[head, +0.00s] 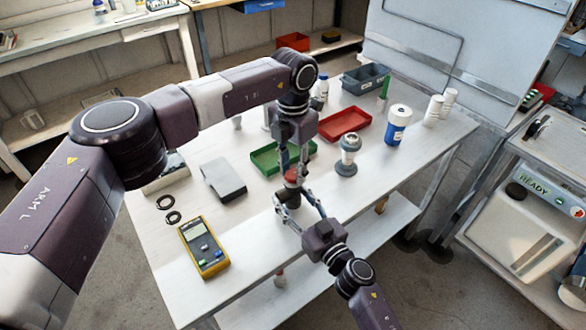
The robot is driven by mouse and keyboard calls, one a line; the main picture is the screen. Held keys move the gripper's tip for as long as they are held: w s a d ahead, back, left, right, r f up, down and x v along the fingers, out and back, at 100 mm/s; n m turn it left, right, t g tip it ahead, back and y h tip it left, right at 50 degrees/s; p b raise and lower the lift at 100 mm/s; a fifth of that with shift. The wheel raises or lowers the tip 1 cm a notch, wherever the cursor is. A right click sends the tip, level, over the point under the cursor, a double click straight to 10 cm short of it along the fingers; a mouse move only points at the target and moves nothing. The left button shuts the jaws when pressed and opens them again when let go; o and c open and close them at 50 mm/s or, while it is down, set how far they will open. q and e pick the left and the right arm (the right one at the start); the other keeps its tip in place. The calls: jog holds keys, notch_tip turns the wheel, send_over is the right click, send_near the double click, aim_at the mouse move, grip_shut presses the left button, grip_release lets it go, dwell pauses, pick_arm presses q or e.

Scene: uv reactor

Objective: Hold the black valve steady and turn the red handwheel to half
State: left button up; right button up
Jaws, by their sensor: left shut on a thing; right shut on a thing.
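The red handwheel (291,175) sits on top of the black valve, near the middle of the white table in the head view. Little of the valve shows among the fingers. My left gripper (292,165) reaches down from above, its fingers shut on the red handwheel. My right gripper (290,198) comes in from the front right, its fingers shut around the black valve below the wheel. The handwheel's exact angle is too small to read.
A green tray (264,162) lies just behind and left of the valve, and a red tray (345,136) behind it. A yellow meter (204,254) lies at the front left. The table (255,230) is clear between the meter and the valve.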

aim_at(292, 173)
pick_arm(q)
jog(key=m, duration=0.5)
jog(key=shift+m, duration=0.3)
pick_arm(e)
jog(key=shift+d, duration=0.1)
pick_arm(q)
jog(key=shift+w+a+m, duration=0.1)
jog(key=shift+a+m, duration=0.05)
jog(key=shift+m, duration=1.95)
jog(key=o, duration=1.2)
jog(key=shift+c, duration=0.2)
notch_tip(292, 173, up, 12)
pick_arm(e)
jog(key=o, duration=1.4)
